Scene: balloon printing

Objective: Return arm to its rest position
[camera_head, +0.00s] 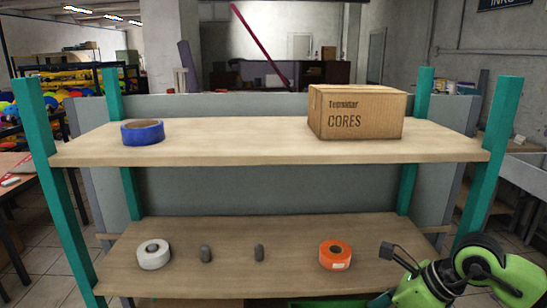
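My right arm comes in at the lower right in green and black, bent in front of the right end of the lower shelf. The dark end of my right gripper (397,256) is to the right of the orange roll (335,255) and apart from it in the picture. Its fingers are small and seen at an angle, so whether they are open is unclear. I see nothing held in it. My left gripper and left arm are not in view.
The lower shelf (210,283) also holds a white roll (153,254) and two grey pieces (206,253) (259,252). A blue roll (142,131) and a cardboard box (356,112) stand on the upper shelf (230,140). A teal post (487,165) rises near my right arm.

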